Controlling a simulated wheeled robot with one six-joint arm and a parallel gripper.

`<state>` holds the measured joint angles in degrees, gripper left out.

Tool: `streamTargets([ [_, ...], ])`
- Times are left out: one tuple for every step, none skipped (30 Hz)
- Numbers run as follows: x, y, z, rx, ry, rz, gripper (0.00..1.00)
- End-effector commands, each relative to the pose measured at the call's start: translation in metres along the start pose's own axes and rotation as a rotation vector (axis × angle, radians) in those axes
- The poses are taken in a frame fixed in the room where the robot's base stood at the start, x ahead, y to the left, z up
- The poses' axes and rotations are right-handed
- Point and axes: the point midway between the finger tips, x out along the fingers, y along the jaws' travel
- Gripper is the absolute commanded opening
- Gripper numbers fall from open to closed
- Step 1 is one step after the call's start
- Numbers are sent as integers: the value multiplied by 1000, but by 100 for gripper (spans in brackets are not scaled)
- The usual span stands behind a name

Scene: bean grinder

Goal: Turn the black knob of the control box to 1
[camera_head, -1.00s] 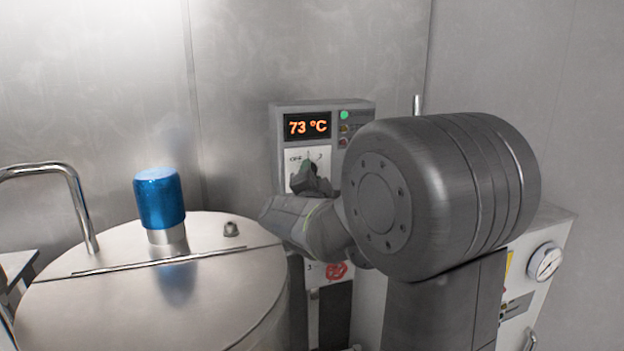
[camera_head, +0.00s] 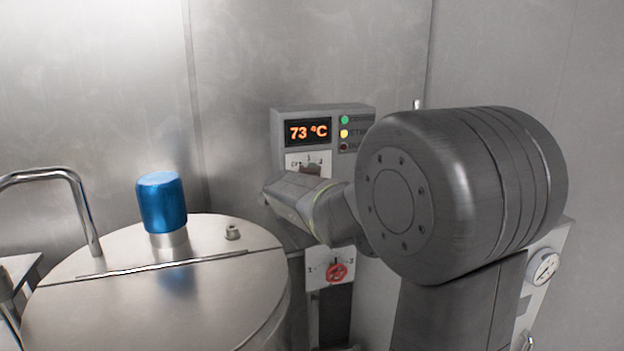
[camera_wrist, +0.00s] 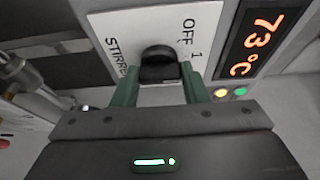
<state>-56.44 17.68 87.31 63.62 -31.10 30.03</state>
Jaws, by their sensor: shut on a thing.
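The control box (camera_head: 281,137) stands against the back wall with an orange 73 °C display (camera_head: 308,131). Its white dial plate carries the marks OFF, 1 and 2, and the wrist view shows the word STIRRER on the plate (camera_wrist: 113,35). The black knob (camera_wrist: 158,54) shows in the wrist view between the two green fingers of my gripper (camera_wrist: 160,88), which is shut on it. Which mark the knob points to I cannot tell. In the head view my gripper's body hides most of the knob and the lower plate. The green lamp (camera_head: 344,119) and yellow lamp (camera_head: 344,133) are lit.
A round steel vessel (camera_head: 230,290) with a blue cylinder (camera_head: 161,202) on its lid stands at the left. A red knob (camera_head: 337,272) on a white plate is below my wrist. A pressure gauge (camera_head: 544,268) is at the right.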

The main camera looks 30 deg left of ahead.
Motion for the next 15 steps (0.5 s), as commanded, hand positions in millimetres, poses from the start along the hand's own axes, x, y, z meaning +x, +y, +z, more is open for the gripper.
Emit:
streamTargets([
  [0,0,0,2,0,1,17],
  [0,0,0,2,0,1,17],
  [0,0,0,2,0,1,17],
  [0,0,0,2,0,1,17],
  [0,0,0,2,0,1,17],
  [0,0,0,2,0,1,17],
  [0,0,0,2,1,1,17],
  [0,0,0,2,1,1,17],
  [0,0,0,2,1,1,17],
  [0,0,0,1,1,1,42],
  [0,0,0,1,1,1,48],
  [0,0,0,1,1,1,56],
  [0,0,0,1,1,1,62],
  [0,0,0,1,1,1,62],
  [0,0,0,1,1,1,62],
])
